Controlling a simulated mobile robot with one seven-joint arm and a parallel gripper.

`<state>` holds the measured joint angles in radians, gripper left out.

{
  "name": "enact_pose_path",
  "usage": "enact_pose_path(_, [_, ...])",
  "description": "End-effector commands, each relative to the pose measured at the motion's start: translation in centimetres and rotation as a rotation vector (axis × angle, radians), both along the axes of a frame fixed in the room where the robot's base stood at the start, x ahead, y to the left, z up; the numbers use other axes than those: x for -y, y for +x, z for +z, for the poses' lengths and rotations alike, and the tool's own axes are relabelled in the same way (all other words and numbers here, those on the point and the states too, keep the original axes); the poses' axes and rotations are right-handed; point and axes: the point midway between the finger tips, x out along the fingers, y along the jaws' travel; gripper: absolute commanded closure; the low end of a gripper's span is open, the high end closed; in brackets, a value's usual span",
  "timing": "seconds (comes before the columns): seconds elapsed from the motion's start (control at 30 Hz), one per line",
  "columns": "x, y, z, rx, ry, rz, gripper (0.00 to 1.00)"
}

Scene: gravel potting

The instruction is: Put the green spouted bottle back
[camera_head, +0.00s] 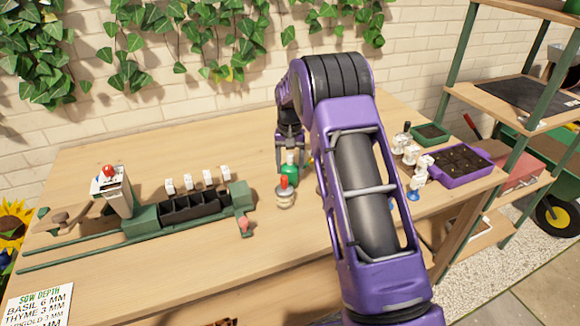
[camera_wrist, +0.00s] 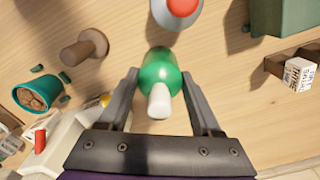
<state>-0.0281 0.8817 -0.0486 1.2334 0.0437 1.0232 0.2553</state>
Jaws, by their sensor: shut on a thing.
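The green spouted bottle (camera_head: 289,170) is in the middle of the bench in the head view, just behind a clear bottle with a red top (camera_head: 285,194). In the wrist view the green bottle (camera_wrist: 160,70) shows from above, with its white spout toward my palm. My gripper (camera_wrist: 160,78) has one finger on each side of the bottle and is shut on it. In the head view my gripper (camera_head: 290,150) comes down from behind. I cannot tell whether the bottle's base touches the bench. The red-topped bottle (camera_wrist: 178,14) is close beyond it.
A green rail device with black trays (camera_head: 195,207) and white tags stands left. A purple seed tray (camera_head: 460,164), a green tray (camera_head: 430,136) and white bottles (camera_head: 411,156) stand right. A wooden peg (camera_wrist: 84,48) and teal pot (camera_wrist: 38,92) are left in the wrist view.

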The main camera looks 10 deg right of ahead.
Motion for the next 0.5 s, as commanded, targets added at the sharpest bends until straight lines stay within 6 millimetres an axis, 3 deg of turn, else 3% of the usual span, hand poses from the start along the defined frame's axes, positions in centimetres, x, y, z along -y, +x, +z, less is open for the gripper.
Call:
enact_pose_path(0.17, [0.01, 0.02, -0.15, 0.001, 0.000, 0.000, 0.89])
enact_pose_path(0.2, [0.00, 0.00, -0.25, 0.000, 0.000, 0.000, 0.33])
enact_pose_path(0.37, [0.01, -0.01, -0.18, 0.000, 0.000, 0.000, 0.05])
enact_pose_path(0.5, [0.01, 0.00, -0.17, 0.000, 0.000, 0.000, 0.05])
